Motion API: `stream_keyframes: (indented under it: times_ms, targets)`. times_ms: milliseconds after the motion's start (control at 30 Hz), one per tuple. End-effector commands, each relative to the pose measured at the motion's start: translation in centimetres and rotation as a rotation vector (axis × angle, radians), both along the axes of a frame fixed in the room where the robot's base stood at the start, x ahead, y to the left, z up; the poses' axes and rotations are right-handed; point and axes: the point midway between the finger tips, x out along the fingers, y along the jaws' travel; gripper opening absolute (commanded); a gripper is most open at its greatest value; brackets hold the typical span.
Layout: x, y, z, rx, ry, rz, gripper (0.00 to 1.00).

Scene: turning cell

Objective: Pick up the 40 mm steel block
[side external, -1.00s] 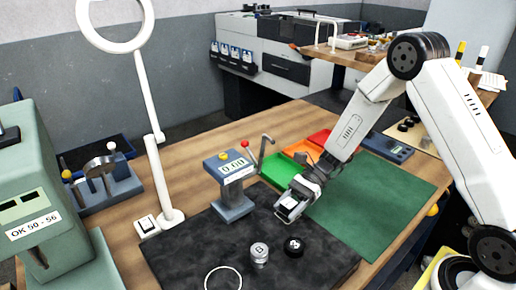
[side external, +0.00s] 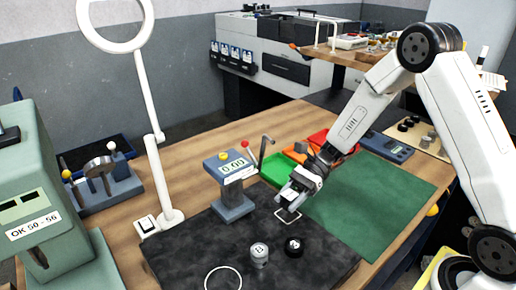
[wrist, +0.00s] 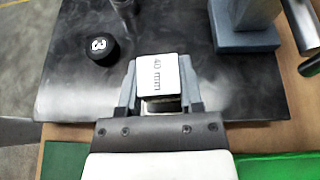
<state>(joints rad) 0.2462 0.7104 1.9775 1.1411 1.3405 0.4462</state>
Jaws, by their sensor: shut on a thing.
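The steel block (wrist: 158,72), with a light top face marked "40 mm", sits between the two fingers of my gripper (wrist: 158,88) in the wrist view. The gripper is shut on it. In the side external view my gripper (side external: 287,197) is a little above the dark plate (side external: 200,245), near its right edge. A white square outline (side external: 288,216) on the plate lies bare just below the gripper. In that view the fingers hide most of the block.
A silver cylinder marked B (side external: 259,254) and a black puck marked 3 (side external: 294,246) stand on the plate nearby. A blue-grey gauge stand (side external: 233,190) is left of my gripper. A green mat (side external: 370,200) to the right is clear. Coloured trays (side external: 282,170) sit behind.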

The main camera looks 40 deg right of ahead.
Motion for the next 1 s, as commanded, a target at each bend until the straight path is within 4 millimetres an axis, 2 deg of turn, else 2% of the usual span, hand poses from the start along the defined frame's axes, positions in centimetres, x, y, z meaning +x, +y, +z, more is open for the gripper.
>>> stream_keyframes:
  times_ms: [567, 700, 1000]
  targets:
    - [-5.1, -0.7, 6.7, 0.000, -0.004, 0.000, 0.00]
    - [-7.5, -1.0, 7.6, 0.000, -0.002, -0.001, 0.00]
    - [-11.5, -1.5, 9.3, 0.001, -0.002, -0.001, 0.00]
